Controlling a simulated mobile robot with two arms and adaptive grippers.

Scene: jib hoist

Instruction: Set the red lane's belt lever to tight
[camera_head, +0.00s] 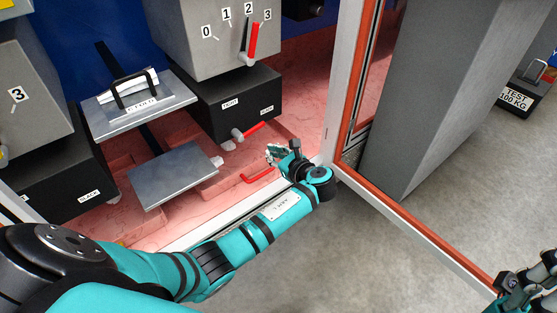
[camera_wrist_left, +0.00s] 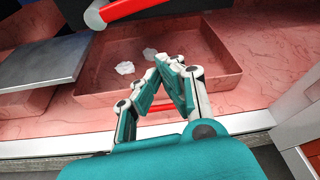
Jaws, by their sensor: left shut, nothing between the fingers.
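The belt lever (camera_head: 253,130) is a red bar on a grey pivot, low on the front of a black box (camera_head: 237,100). Its red end points right, toward the side of the label that seems to read SLACK; the left label is small and seems to read TIGHT. In the left wrist view the lever (camera_wrist_left: 128,9) crosses the top edge, beyond my fingers and apart from them. My left gripper (camera_head: 272,152) is shut and empty, below and right of the lever; it also shows in the left wrist view (camera_wrist_left: 168,62). My right gripper (camera_head: 517,284) is partly in view at bottom right.
A shallow red tray (camera_wrist_left: 222,85) with white scraps and a red front handle (camera_head: 258,176) lies under my left gripper. A grey dial box (camera_head: 185,30) with a red pointer stands above. A white-and-orange frame post (camera_head: 347,85) stands to the right.

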